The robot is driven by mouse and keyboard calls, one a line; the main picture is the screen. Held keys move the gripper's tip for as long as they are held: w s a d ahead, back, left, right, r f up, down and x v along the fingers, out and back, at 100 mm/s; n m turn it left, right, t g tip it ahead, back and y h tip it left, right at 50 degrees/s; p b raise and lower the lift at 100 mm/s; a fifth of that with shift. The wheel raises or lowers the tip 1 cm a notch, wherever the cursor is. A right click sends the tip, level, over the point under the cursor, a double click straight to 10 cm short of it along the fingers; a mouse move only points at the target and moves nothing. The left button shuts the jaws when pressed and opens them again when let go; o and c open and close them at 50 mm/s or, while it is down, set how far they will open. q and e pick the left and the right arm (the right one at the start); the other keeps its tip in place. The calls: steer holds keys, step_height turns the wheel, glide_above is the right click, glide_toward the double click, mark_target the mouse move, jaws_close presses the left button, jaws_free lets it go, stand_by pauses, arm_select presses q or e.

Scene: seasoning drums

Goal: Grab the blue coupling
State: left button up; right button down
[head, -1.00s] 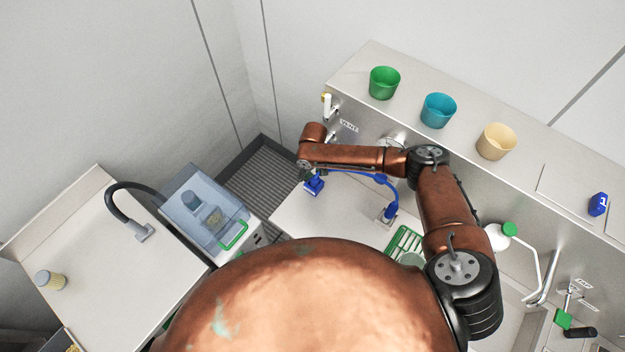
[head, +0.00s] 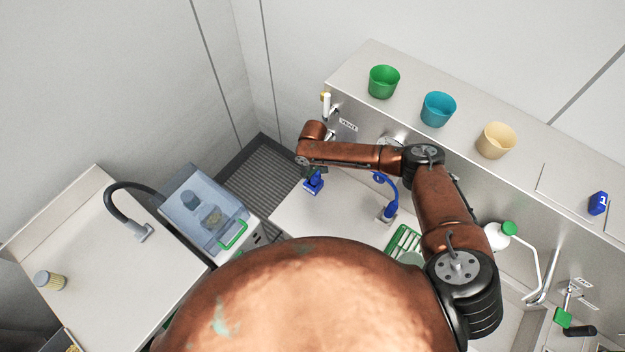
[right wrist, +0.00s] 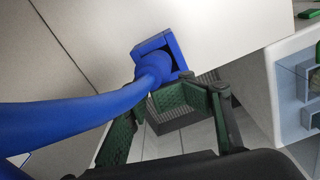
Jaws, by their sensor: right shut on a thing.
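The blue coupling (head: 314,184) is a small block at the end of a blue hose (head: 391,190). It is in the middle of the head view, over the pale worktop near its left end. My right gripper (head: 314,172) is at its upper side, mostly hidden by my wrist. In the right wrist view the coupling (right wrist: 160,57) is a square blue end piece, with the hose (right wrist: 70,112) running off to the left. The green fingers of my right gripper (right wrist: 184,96) are shut on it. My left gripper is not in view.
Green (head: 384,82), teal (head: 438,110) and yellow (head: 496,141) cups stand on the back ledge. A clear-lidded box (head: 205,210) stands left of the worktop (head: 290,215). The hose rises from a fitting (head: 386,218). A dark grated floor (head: 262,168) lies beyond.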

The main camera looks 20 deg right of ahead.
steer(key=shift+s+d+f, duration=0.15)
steer(key=shift+s+f, duration=0.15)
steer(key=shift+s, duration=0.3)
steer(key=shift+r+p, duration=0.6)
steer(key=shift+p, duration=0.3)
steer(key=s+a+r+p, duration=0.1)
steer(key=s+a+r, duration=0.1)
steer(key=s+r, duration=0.4)
steer(key=s+a+r+p, duration=0.2)
steer(key=s+a+r, duration=0.1)
steer(key=s+r, duration=0.3)
steer(key=shift+s+a+r, duration=0.15)
steer(key=shift+s+a, duration=0.1)
steer(key=shift+s, duration=0.15)
steer(key=c, duration=0.6)
jaws_free()
steer(key=shift+o, duration=0.2)
